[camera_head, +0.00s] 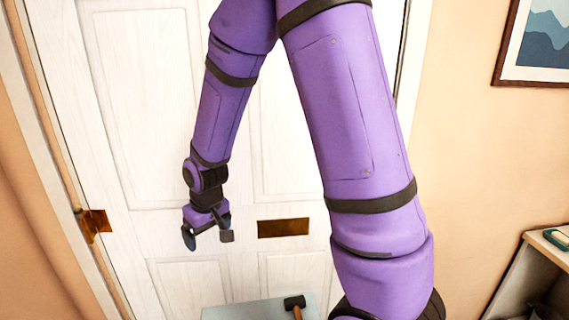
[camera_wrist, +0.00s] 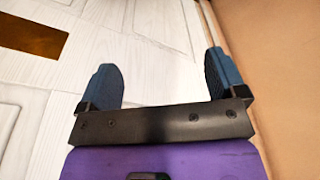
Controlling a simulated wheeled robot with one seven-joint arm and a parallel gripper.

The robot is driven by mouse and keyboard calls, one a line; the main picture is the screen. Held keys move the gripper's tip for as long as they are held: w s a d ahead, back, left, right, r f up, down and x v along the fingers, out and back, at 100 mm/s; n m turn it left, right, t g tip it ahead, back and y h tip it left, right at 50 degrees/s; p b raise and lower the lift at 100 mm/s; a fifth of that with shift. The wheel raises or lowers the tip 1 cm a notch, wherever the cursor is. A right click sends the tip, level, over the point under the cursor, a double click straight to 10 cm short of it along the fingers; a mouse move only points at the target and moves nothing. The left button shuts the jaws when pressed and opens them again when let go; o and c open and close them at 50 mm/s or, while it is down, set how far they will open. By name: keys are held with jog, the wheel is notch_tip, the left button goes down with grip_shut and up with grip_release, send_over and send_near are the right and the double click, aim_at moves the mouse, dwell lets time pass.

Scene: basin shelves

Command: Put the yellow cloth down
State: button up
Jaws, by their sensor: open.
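My gripper (camera_head: 207,238) hangs in front of the white door in the head view, at the end of my purple arm. In the wrist view my gripper (camera_wrist: 163,85) shows its two blue-grey fingers spread apart, with nothing between them. No yellow cloth can be made out in either view. My arm covers a large part of the head view.
A white panelled door (camera_head: 130,100) with a brass letter plate (camera_head: 283,228) fills the background. A hammer (camera_head: 295,304) lies on a pale surface (camera_head: 235,311) at the bottom. A shelf unit (camera_head: 535,280) with a teal-topped item (camera_head: 558,238) stands at right.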

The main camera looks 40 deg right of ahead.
jog(key=s+d+r+t, duration=0.1)
jog(key=s+r, duration=0.3)
jog(key=r, duration=0.4)
jog(key=s+d+r+t, duration=0.15)
jog(key=s+r, duration=0.25)
jog(key=r, duration=0.4)
jog(key=s+d+r, duration=0.1)
jog(key=s+r, duration=0.3)
jog(key=s, duration=0.3)
jog(key=s+d+r+m, duration=0.1)
jog(key=s+r, duration=0.3)
jog(key=s, duration=0.3)
jog(key=shift+s+r+t, duration=0.25)
jog(key=shift+s+t, duration=0.05)
jog(key=shift+t, duration=0.05)
